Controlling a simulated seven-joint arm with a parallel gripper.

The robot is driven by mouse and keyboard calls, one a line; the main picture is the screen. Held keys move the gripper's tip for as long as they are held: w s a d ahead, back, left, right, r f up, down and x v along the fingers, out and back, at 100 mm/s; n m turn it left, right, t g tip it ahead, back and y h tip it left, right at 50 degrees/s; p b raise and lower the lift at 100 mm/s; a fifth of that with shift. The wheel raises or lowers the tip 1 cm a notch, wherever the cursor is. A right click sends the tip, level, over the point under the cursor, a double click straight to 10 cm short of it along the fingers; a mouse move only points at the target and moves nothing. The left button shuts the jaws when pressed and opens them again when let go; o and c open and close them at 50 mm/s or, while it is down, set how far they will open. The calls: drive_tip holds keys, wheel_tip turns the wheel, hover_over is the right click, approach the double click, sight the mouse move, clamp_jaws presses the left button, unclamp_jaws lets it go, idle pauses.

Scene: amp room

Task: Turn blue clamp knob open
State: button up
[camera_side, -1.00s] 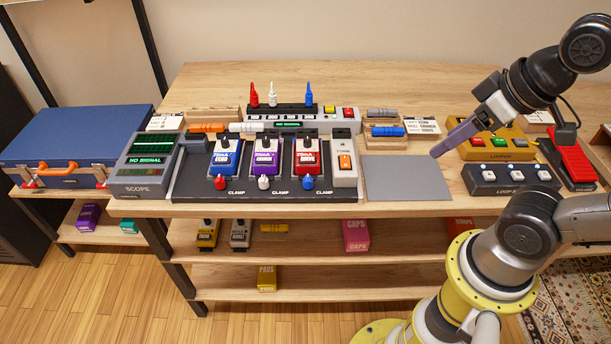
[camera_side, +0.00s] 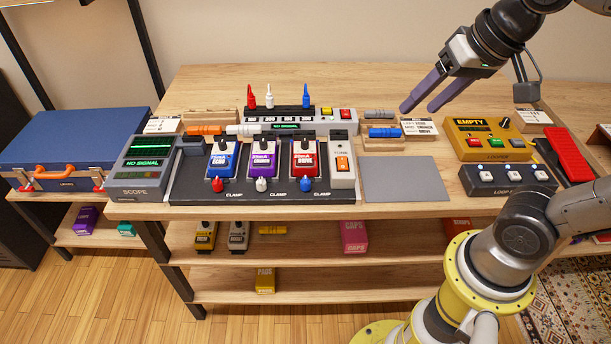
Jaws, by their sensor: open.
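The blue clamp knob (camera_side: 306,184) sits on the front edge of the black pedalboard (camera_side: 250,190), below the red pedal (camera_side: 305,160) and beside a CLAMP label. A white clamp knob (camera_side: 261,184) and a red clamp knob (camera_side: 217,185) stand to its left. My gripper (camera_side: 418,107) is open and empty, with its two purple fingers apart. It is above the back right of the bench, well up and to the right of the blue knob, touching nothing I can make out.
A grey mat (camera_side: 403,181) lies right of the pedalboard. The yellow looper (camera_side: 487,140) and a dark footswitch box (camera_side: 508,178) stand further right. Red, white and blue plugs stand upright on the rack (camera_side: 295,121) behind the pedals. A scope (camera_side: 144,168) is at left.

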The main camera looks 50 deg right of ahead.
drive_tip(key=w+a+m+g, duration=0.1)
drive_tip(key=w+m, duration=0.2)
drive_tip(key=w, duration=0.5)
drive_tip(key=g, duration=0.4)
hover_over(305, 179)
wheel_tip(305, 179, down, 14)
drive_tip(key=shift+m, duration=0.4)
wheel_tip(305, 179, down, 13)
drive_tip(key=shift+f, duration=0.1)
drive_tip(key=shift+c, duration=0.2)
clamp_jaws()
